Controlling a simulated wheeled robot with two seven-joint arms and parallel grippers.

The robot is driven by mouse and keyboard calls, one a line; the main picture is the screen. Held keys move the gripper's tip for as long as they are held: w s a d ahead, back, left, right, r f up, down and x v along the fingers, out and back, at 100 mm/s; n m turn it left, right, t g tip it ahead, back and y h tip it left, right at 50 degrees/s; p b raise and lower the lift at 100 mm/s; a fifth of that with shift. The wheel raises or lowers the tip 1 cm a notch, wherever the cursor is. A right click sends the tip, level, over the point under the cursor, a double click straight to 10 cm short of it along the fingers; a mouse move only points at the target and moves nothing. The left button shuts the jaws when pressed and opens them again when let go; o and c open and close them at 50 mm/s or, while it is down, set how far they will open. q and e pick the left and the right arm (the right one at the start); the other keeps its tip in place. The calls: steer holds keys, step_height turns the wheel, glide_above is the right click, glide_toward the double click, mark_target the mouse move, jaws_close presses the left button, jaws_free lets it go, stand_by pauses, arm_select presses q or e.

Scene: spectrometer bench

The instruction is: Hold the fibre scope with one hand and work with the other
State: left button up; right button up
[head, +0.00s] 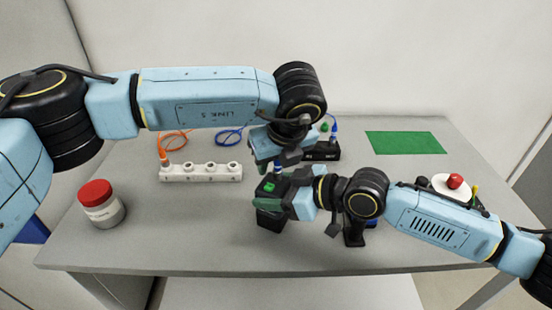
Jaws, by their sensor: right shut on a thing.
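The black boxy thing, which looks like the fibre scope (268,219), is near the middle of the table, with a small green patch on top. My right gripper (274,200) reaches in from the right and is shut on it. Whether the scope touches the table is unclear. My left gripper (275,166) points down just above the scope. A small blue piece shows below its fingers; whether the fingers hold it is hidden by the wrist and dark finger parts.
A white socket strip (200,173) holds an orange plug (165,160). Behind stand a black box (322,151) with a blue plug, a blue cable (229,137) and a green mat (405,142). A red-lidded jar (101,204) is left. A white dish (455,184) with a red knob is right.

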arm_select(q)
jaws_close()
steer(key=shift+r, duration=0.2)
steer(key=shift+r, duration=1.25)
arm_select(e)
steer(key=o, duration=1.3)
steer(key=shift+d, duration=0.1)
